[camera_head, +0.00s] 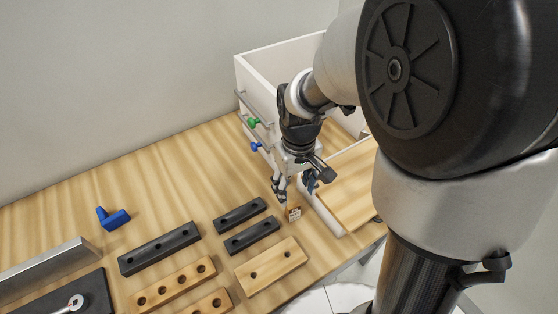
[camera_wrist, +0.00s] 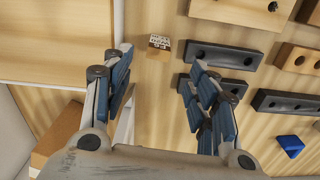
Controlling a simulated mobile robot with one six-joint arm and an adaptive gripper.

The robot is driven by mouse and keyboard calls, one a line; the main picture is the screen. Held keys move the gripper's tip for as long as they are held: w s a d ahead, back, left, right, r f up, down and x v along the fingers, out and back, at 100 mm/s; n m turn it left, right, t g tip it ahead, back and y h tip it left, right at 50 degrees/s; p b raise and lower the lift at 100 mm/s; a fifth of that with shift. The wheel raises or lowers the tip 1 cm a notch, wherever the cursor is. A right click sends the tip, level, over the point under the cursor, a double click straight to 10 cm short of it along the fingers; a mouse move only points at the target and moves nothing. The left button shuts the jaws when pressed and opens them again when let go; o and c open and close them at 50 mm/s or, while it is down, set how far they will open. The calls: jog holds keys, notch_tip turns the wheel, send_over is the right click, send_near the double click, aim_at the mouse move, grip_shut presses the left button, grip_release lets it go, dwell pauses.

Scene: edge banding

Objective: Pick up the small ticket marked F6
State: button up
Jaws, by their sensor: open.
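A small ticket (camera_head: 293,212) with dark print lies on the wooden worktop, near the white-edged board. In the wrist view the ticket (camera_wrist: 159,43) shows just ahead of the gap between my fingers; its print appears upside down and is too small to read surely. My gripper (camera_head: 296,188) points down close above the ticket in the head view. In the wrist view my gripper (camera_wrist: 157,68) is open, with nothing between its fingers.
Black blocks with holes (camera_head: 239,215) and light wooden blocks with holes (camera_head: 271,266) lie left of and below the ticket. A white open box (camera_head: 253,88) with coloured knobs stands behind. A blue piece (camera_head: 114,219) lies on clear worktop at left.

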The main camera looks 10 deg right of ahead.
aim_at(293, 205)
jog(key=f+b, duration=0.1)
jog(key=f, duration=0.2)
jog(key=f+b, duration=0.1)
jog(key=f, duration=0.2)
jog(key=f+b, duration=0.2)
jog(key=f, duration=0.2)
jog(key=shift+w+f, duration=0.1)
jog(key=shift+w, duration=0.2)
jog(key=shift+c, duration=0.3)
jog(key=c, duration=0.9)
jog(key=shift+o, duration=0.2)
jog(key=shift+r, duration=0.2)
